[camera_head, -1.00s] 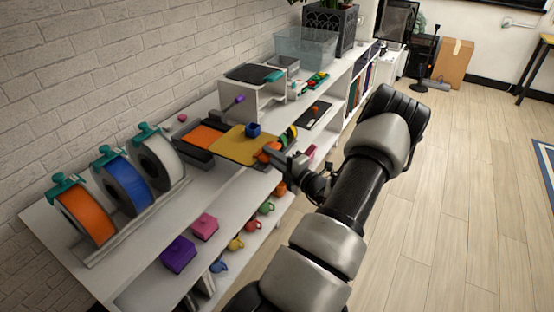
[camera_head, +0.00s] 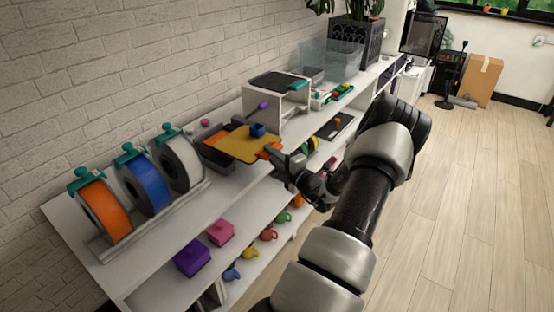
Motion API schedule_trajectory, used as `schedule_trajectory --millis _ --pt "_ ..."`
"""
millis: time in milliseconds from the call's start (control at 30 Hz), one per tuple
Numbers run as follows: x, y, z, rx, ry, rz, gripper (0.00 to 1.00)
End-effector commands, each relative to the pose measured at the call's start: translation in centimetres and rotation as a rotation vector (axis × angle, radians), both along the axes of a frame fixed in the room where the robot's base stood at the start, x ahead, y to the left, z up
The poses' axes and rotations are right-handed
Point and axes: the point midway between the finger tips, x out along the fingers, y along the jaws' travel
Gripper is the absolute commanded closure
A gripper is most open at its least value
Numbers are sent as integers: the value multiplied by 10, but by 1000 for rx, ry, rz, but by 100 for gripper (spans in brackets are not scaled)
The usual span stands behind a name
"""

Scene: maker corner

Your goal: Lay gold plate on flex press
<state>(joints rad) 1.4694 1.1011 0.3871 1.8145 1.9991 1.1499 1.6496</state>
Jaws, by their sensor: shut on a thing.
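The gold plate (camera_head: 234,144) is a flat, dark yellow sheet with a small blue block (camera_head: 258,130) on top. My gripper (camera_head: 276,152) is at its right edge, shut on the plate. The plate lies over or just above a low dark grey base (camera_head: 214,157) with an orange surface, which looks like the flex press. Only a little orange shows past the plate's back edge. I cannot tell whether plate and base touch. More orange shows beside my fingers, and its owner is unclear.
Orange, blue and grey spools (camera_head: 150,184) stand on the shelf top at the left. A white box-shaped machine (camera_head: 268,105) with a purple knob stands behind the plate. Purple and pink boxes and several small colored mugs sit on the lower shelf.

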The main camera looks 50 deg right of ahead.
Motion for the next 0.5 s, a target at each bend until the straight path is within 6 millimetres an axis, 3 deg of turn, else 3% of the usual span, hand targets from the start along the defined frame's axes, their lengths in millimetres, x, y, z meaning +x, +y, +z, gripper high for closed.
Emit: schedule_trajectory --millis 500 --pt "43 4 0 -3 -3 2 100"
